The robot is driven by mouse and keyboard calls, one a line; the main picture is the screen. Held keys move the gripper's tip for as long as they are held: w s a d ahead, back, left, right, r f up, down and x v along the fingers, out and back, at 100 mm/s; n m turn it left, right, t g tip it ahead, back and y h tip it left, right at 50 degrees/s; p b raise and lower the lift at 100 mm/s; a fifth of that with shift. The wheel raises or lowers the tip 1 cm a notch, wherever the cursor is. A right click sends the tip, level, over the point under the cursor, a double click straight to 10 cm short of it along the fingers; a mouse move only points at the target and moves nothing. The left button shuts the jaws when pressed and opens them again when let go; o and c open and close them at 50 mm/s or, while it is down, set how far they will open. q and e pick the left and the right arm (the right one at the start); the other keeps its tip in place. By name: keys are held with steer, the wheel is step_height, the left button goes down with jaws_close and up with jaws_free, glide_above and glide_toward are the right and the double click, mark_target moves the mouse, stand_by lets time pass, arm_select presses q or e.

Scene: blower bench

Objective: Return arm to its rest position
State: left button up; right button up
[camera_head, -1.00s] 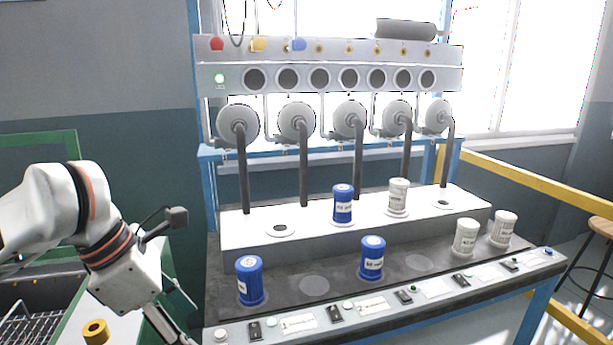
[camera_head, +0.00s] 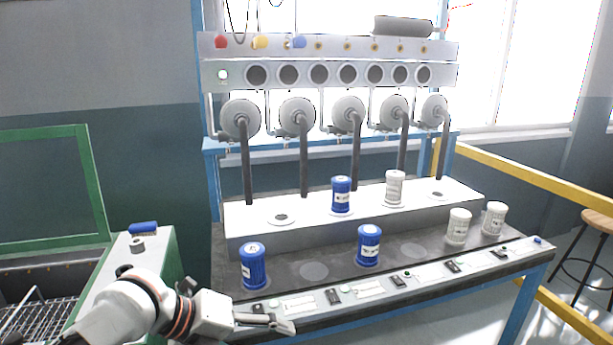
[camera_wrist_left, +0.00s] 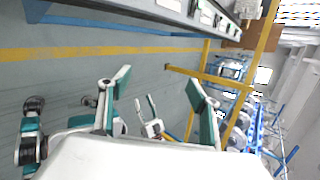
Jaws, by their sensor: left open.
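My left arm comes in low at the left of the head view. Its gripper (camera_head: 279,321) is in front of the bench's lower front edge, near the switch panel (camera_head: 366,289). In the left wrist view the two teal-padded fingers (camera_wrist_left: 158,90) are spread apart with nothing between them. The floor and yellow rails show beyond them. My right gripper cannot be made out in the head view.
The blower bench holds blue canisters (camera_head: 253,266) (camera_head: 369,246) (camera_head: 341,196) and white canisters (camera_head: 394,188) (camera_head: 458,227) (camera_head: 493,219). A green-sided cabinet (camera_head: 160,265) with a blue item (camera_head: 143,227) on top stands left. A yellow rail (camera_head: 520,178) runs right.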

arm_select(q)
step_height(320, 180, down, 14)
steer(key=s+a+n+t+p, duration=0.15)
steer(key=n+t, duration=0.35)
steer(key=n, duration=1.2)
steer(key=s+a+f+n+y, duration=0.3)
steer(key=s+a+f+n, duration=0.2)
steer(key=s+f+n, duration=0.1)
steer(key=s+a+f+n+t+y, duration=0.1)
steer(key=s+a+f+n+y, duration=0.2)
steer(key=s+a+f+n, duration=0.3)
steer(key=s+f, duration=0.2)
steer(key=s, duration=0.2)
steer(key=shift+n+p, duration=0.3)
arm_select(e)
steer(key=shift+s+a+r, duration=0.2)
steer(key=shift+s+r, duration=0.25)
steer(key=shift+s, duration=0.05)
arm_select(q)
steer(key=shift+f, duration=0.1)
arm_select(e)
steer(key=shift+w+r, duration=0.15)
steer(key=shift+r, duration=0.1)
steer(key=shift+f, duration=0.25)
steer(key=shift+r, duration=0.15)
